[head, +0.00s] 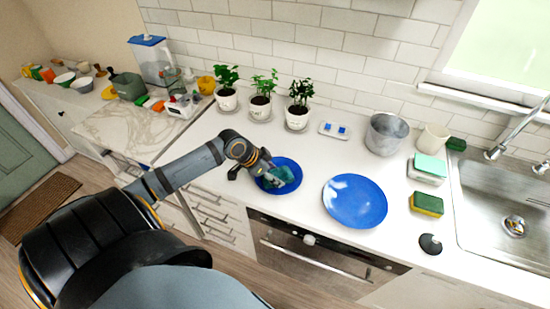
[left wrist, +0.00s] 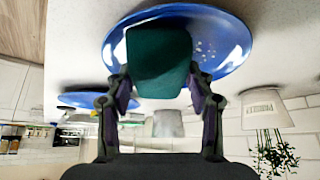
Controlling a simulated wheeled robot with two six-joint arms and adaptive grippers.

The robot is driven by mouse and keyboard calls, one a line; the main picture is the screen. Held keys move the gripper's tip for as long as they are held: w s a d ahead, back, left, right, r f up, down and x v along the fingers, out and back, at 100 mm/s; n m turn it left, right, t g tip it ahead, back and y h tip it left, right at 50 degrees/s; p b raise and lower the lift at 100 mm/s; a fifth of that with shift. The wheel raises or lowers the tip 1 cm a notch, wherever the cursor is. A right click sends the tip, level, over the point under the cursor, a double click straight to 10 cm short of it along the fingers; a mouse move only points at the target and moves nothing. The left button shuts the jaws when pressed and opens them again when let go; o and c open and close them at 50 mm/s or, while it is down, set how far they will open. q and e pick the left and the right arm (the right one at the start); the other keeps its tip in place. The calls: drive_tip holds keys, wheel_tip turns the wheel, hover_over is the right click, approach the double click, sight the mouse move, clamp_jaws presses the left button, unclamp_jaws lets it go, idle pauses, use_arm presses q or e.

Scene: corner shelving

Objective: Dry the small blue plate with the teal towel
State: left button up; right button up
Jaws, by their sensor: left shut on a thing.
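The small blue plate (head: 286,163) lies on the white counter, left of a larger blue plate (head: 355,201). My left gripper (head: 270,172) is over the small plate and shut on the teal towel (head: 284,177). In the left wrist view the towel (left wrist: 159,62) sits between the fingers of my left gripper (left wrist: 160,90) and covers the middle of the small plate (left wrist: 228,45). Pale droplet-like spots show on the plate beside the towel. Whether the towel touches the plate is hard to tell. My right gripper is not in view.
Several potted plants (head: 297,118) stand along the wall behind the small plate. A metal pot (head: 386,134), a green-and-yellow sponge (head: 426,204) and the sink (head: 490,215) are to the right. The counter's front edge is close to both plates.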

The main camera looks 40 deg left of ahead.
sight(280, 168)
use_arm(q)
drive_tip(key=shift+w+f+b, duration=0.15)
drive_tip(key=shift+w+b, duration=0.05)
drive_tip(key=shift+b, duration=0.15)
drive_tip(key=w+b, duration=0.2)
drive_tip(key=shift+w+f+b, duration=0.15)
drive_tip(key=shift+w+b, duration=0.05)
drive_tip(key=shift+b, duration=0.2)
drive_tip(key=shift+w+a, duration=0.1)
drive_tip(key=shift+w, duration=0.35)
drive_tip(key=shift+s+r, duration=0.1)
drive_tip(key=shift+r, duration=0.15)
wheel_tip(280, 168, up, 6)
drive_tip(key=p, duration=0.6)
wheel_tip(280, 168, up, 3)
drive_tip(key=p, duration=0.3)
drive_tip(key=shift+r, duration=0.1)
